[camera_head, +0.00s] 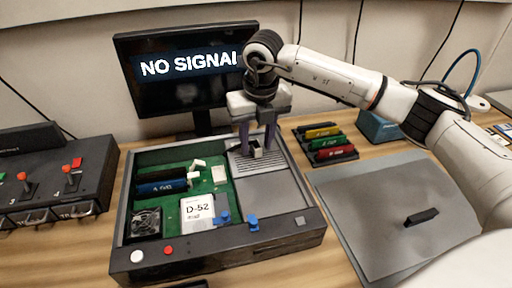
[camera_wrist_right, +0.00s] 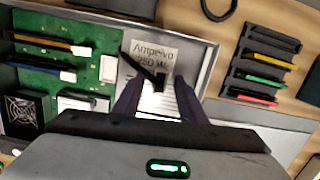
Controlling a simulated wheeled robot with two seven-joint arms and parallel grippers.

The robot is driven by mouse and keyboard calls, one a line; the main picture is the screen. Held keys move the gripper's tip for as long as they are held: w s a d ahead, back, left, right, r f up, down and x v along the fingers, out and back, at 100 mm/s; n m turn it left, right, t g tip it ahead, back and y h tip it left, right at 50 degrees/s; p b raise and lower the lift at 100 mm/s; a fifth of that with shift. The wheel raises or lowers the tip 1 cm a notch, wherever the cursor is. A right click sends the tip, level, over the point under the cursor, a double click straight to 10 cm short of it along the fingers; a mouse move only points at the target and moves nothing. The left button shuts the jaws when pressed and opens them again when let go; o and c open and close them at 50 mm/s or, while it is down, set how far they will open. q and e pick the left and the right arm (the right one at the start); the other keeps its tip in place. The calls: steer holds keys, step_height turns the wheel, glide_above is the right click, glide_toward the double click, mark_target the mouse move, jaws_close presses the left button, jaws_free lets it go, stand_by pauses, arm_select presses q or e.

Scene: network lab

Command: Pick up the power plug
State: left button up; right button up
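The power plug appears to be the small dark piece (camera_head: 257,152) at the power supply in the open case. In the right wrist view it is a black piece (camera_wrist_right: 159,82) with a dark strip running up and left from it. My right gripper (camera_head: 257,146) points down over it. Its two purple fingers stand apart, one on each side of the plug, with visible gaps in the right wrist view (camera_wrist_right: 158,88). It is open and holds nothing. The power supply (camera_wrist_right: 154,49) has a printed label and a slatted part. My left gripper is out of view.
The open case (camera_head: 215,262) holds a green board, a fan (camera_head: 145,224) and a white D-52 block (camera_head: 197,214). A rack of coloured modules (camera_head: 330,143) stands to the right. A grey mat (camera_head: 380,190) bears a black bar (camera_head: 421,217). A monitor (camera_head: 185,95) stands behind.

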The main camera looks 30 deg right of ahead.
steer(key=shift+c, duration=0.3)
jaws_close()
